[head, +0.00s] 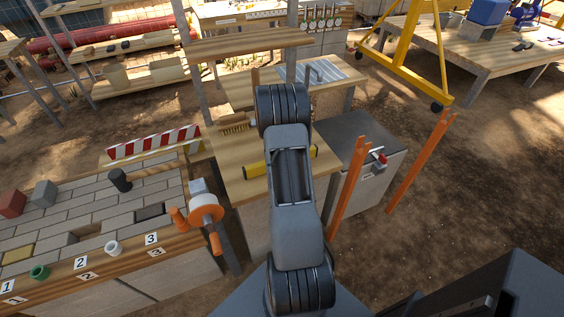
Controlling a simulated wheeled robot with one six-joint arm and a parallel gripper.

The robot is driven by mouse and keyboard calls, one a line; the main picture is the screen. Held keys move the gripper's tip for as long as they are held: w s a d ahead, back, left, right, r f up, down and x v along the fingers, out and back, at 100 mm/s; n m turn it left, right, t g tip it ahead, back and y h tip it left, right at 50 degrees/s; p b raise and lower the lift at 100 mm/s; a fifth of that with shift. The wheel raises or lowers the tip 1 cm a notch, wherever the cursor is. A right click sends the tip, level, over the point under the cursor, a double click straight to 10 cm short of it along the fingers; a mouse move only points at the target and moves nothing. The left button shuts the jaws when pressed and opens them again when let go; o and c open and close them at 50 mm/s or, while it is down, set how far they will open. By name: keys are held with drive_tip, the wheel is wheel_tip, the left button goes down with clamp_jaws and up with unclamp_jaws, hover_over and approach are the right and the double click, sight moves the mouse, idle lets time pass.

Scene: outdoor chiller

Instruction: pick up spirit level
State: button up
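The spirit level appears as a yellow bar (256,169) lying on a wooden workbench top (236,190) in the head view. My own arm crosses in front of it and hides its middle. A short yellow end shows to the right of the arm. My gripper cannot be made out; the arm reaches out over the bench and its far end hides what lies beyond. I cannot tell how far the gripper is from the level.
A brush (233,125) lies on the bench behind the level. A grey-topped cabinet (352,135) and upright orange posts (349,190) stand close on the right. A brick-patterned bench (90,212) with an orange-handled reel (206,210) is on the left. Open dirt lies at right.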

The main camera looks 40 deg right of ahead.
drive_tip(key=c, duration=0.9)
drive_tip(key=shift+c, duration=0.5)
drive_tip(key=shift+r, duration=0.15)
